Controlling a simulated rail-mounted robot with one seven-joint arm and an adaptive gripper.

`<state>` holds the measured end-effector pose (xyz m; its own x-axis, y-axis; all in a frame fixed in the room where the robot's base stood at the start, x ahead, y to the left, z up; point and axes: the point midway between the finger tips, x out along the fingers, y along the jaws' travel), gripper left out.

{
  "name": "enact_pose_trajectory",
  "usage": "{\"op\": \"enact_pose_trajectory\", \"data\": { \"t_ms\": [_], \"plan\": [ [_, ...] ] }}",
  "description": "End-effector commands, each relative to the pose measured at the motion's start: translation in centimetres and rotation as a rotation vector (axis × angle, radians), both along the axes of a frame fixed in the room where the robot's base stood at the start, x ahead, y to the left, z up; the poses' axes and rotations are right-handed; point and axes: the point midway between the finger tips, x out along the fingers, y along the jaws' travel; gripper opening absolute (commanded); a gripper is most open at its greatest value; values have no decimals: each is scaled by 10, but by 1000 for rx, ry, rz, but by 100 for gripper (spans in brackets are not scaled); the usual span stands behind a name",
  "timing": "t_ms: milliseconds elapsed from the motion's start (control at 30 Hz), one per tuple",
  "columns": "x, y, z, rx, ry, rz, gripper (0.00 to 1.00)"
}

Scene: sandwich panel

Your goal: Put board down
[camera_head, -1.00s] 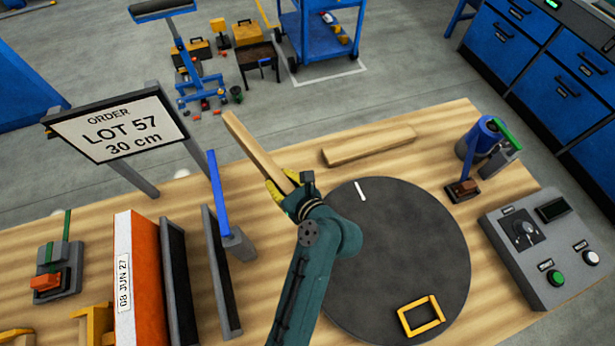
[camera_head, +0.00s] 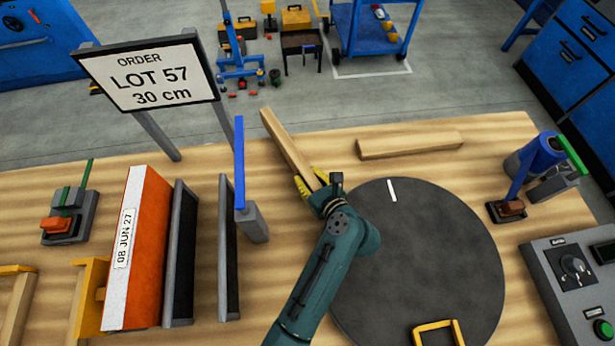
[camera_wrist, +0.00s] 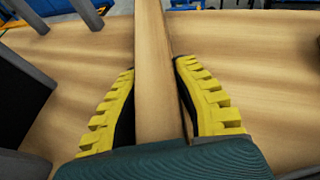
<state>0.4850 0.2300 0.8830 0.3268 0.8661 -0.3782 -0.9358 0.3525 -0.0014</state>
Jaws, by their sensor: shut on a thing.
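A long pale wooden board (camera_head: 285,143) is held in my gripper (camera_head: 313,184), whose yellow fingers are closed around its near part. The board points away from me, and its far end shows past the table's back edge in the head view. The wrist view shows the board (camera_wrist: 154,100) running between the two ridged yellow fingers of my gripper (camera_wrist: 155,68). I cannot tell whether its underside touches the table. A second wooden board (camera_head: 410,145) lies flat on the table to the right.
A dark round plate (camera_head: 425,250) lies right of my gripper. A blue-topped post (camera_head: 240,165), dark upright plates (camera_head: 180,255) and an orange-and-white panel (camera_head: 140,245) stand left. A LOT 57 sign (camera_head: 150,80) stands at back left. A control box (camera_head: 575,280) sits at right.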

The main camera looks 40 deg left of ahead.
Motion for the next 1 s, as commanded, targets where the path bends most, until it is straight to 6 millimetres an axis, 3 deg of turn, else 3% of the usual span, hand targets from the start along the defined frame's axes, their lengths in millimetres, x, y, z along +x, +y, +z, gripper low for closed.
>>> {"op": "enact_pose_trajectory", "data": {
  "t_ms": [133, 167, 267, 600, 767, 1000],
  "plan": [
    [0, 0, -2, 1, -1, 0, 0],
    [0, 0, -4, -1, 2, 1, 32],
    [0, 0, -4, -1, 2, 1, 48],
    [-1, -2, 1, 0, 2, -1, 48],
    [-10, -28, 14, -1, 2, -5, 48],
    [-30, -80, 37, 0, 2, -5, 48]
  ]
}}
